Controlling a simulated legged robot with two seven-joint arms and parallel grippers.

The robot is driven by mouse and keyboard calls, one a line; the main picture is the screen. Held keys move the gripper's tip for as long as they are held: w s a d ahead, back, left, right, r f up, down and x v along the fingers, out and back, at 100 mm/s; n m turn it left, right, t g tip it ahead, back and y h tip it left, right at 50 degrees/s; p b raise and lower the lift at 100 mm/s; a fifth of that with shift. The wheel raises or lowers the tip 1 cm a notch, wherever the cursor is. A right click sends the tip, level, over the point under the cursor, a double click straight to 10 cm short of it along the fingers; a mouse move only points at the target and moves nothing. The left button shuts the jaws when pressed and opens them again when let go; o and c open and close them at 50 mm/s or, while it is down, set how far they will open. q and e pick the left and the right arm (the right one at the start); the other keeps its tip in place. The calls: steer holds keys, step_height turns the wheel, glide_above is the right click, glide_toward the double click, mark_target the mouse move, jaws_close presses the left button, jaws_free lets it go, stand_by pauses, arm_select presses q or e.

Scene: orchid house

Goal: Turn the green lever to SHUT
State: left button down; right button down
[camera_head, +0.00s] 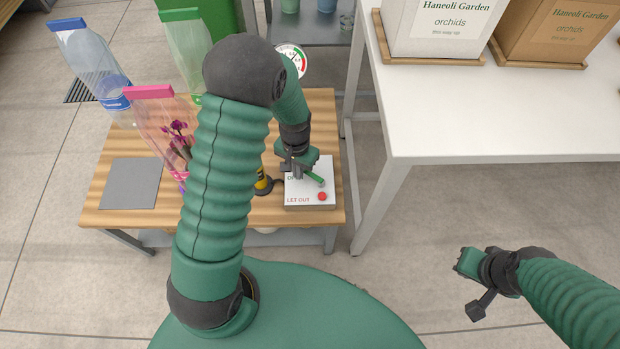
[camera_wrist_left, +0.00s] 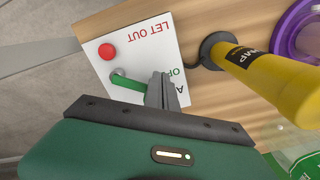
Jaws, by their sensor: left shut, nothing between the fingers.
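The green lever (camera_head: 314,178) is on a white panel (camera_head: 297,193) near the right end of the wooden bench. In the left wrist view the lever (camera_wrist_left: 126,84) runs from a round pivot toward my fingers. My left gripper (camera_head: 298,170) is shut and empty, above the panel; in the left wrist view its fingertips (camera_wrist_left: 160,82) are at the lever's end. I cannot tell whether they touch it. The fingers cover part of the panel's lettering; no SHUT label is readable.
A red button (camera_head: 322,196) by LET OUT sits close to the lever. A yellow pump (camera_wrist_left: 265,75) stands beside the panel. Clear bags (camera_head: 160,130) stand left, with a gauge (camera_head: 291,60) behind. My right gripper (camera_head: 468,282) is over the floor, right of the bench.

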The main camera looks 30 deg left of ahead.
arm_select(q)
steer(key=shift+w+a, duration=0.15)
steer(key=shift+w, duration=0.35)
steer(key=shift+w, duration=1.1)
steer(key=shift+p, duration=0.35)
steer(key=shift+s+a, duration=0.35)
steer(key=shift+a, duration=0.15)
step_height(320, 180, up, 8)
steer(key=p, duration=0.8)
